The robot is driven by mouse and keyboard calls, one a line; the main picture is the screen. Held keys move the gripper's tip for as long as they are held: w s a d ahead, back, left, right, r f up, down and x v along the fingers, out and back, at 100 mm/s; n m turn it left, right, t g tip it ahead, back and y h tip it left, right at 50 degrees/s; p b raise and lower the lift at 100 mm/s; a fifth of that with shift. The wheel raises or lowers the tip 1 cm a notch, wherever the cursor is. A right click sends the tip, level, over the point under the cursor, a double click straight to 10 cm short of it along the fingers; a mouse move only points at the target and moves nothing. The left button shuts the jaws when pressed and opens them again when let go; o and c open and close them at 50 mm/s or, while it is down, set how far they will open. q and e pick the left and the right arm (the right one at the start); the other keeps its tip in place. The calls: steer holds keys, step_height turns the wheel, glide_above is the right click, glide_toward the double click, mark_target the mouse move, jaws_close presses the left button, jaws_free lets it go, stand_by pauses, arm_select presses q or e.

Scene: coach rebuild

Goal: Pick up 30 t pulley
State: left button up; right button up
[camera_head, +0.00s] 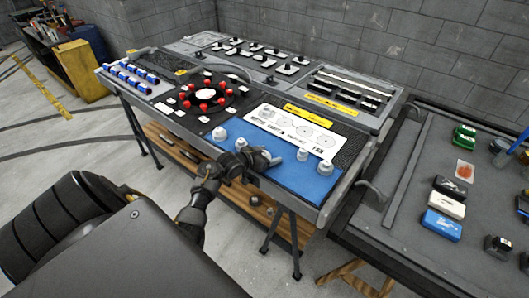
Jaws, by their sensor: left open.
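Several small grey-white pulleys stand on a blue mat (285,176) at the front right of the workbench. One pulley (220,133) and another (241,145) are left of my left gripper; others (302,155) (325,168) are to its right. I cannot read tooth counts, so I cannot tell which is the 30 t pulley. A white card (297,128) with printed circles lies behind them. My left gripper (270,158) is open over the mat's front part, between the two groups. Its body may hide part of the mat. My right gripper is out of view.
A round black holder (208,93) with red knobs sits left of the mat. Blue-and-white cylinders (131,76) lie at the far left. A dark side table (400,215) with small boxes, including a blue one (441,224), stands right. A grey wall is behind.

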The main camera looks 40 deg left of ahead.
arm_select(q)
steer(key=c, duration=1.1)
steer(key=shift+c, duration=0.2)
steer(key=shift+r, duration=0.15)
steer(key=shift+r, duration=0.3)
step_height(320, 180, up, 3)
steer(key=shift+s+a+f+b, duration=0.1)
steer(key=shift+a+f+b, duration=0.1)
steer(key=shift+b, duration=0.35)
steer(key=s+a+r, duration=0.6)
steer(key=s+r, duration=0.3)
steer(key=s, duration=0.3)
steer(key=shift+s+r+b, duration=0.15)
steer(key=shift+r+b, duration=0.15)
steer(key=shift+b, duration=0.05)
